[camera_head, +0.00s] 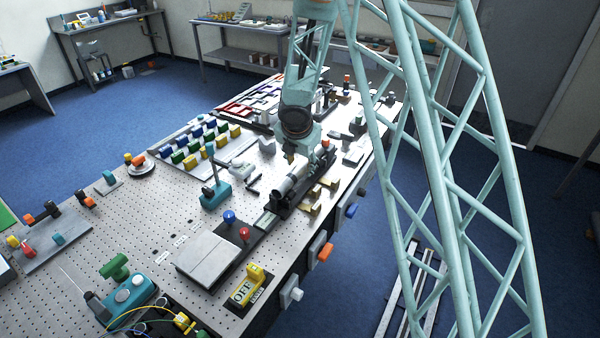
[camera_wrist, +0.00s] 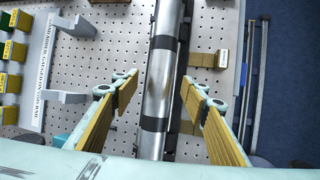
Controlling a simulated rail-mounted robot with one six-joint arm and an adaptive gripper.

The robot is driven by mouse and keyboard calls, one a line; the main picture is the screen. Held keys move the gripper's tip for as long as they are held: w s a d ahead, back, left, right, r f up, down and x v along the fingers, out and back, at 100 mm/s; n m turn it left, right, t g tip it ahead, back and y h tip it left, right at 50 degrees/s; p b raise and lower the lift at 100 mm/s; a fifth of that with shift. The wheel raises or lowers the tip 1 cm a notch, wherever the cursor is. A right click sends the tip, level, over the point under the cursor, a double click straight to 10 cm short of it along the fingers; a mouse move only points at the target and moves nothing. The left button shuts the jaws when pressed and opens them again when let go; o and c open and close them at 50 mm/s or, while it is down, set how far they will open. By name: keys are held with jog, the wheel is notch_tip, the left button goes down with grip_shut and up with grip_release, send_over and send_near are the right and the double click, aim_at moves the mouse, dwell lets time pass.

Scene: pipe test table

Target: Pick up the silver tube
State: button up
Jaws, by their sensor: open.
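The silver tube (camera_wrist: 159,85) lies lengthwise in the wrist view, shiny, with two dark bands around it. It rests along a dark holder near the table's right side; in the head view the tube (camera_head: 289,184) is partly covered by my arm at its far end. My gripper (camera_wrist: 157,85) is open, with one gold-padded finger on each side of the tube and a gap on both sides. In the head view my gripper (camera_head: 290,155) hangs above the tube's far part, and its fingertips are hard to make out.
A grey rack (camera_wrist: 43,70) stands left of the tube, beside yellow and green blocks (camera_wrist: 10,52). Brass blocks (camera_head: 318,195) lie close on its right. A teal stand (camera_head: 215,193) is to the left. The perforated table (camera_head: 120,215) has bare room at left.

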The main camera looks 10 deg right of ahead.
jog(key=shift+x, duration=1)
jog(key=shift+c, duration=0.2)
jog(key=c, duration=1.1)
